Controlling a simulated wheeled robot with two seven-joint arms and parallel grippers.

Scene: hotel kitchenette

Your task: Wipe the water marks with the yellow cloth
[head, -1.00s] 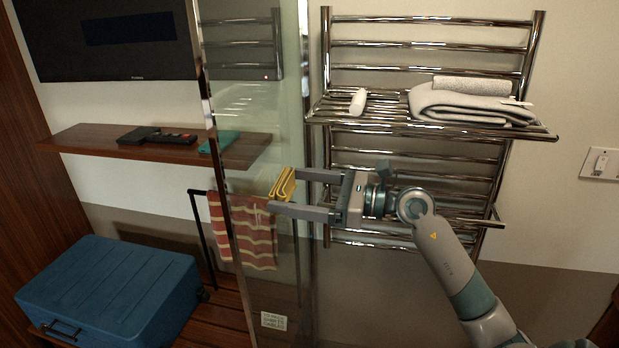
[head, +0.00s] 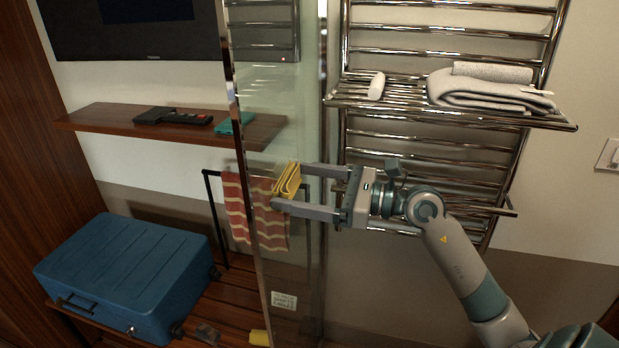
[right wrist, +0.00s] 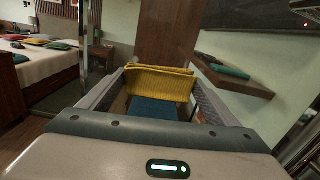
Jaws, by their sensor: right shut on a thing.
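My right gripper (head: 278,190) is shut on the folded yellow cloth (head: 287,178), in front of the glass panel (head: 285,95) in the head view. The right wrist view also shows the cloth (right wrist: 160,82) upright between the fingers. I cannot tell whether the cloth touches the glass. I cannot make out water marks on the panel. My left gripper is not in view.
A chrome towel rack (head: 440,150) with a folded towel (head: 485,92) stands behind my right arm. Through and beside the glass are a wooden shelf (head: 95,120), a striped towel (head: 237,205) and a blue suitcase (head: 125,270). A small yellow item (head: 260,338) lies low near the panel.

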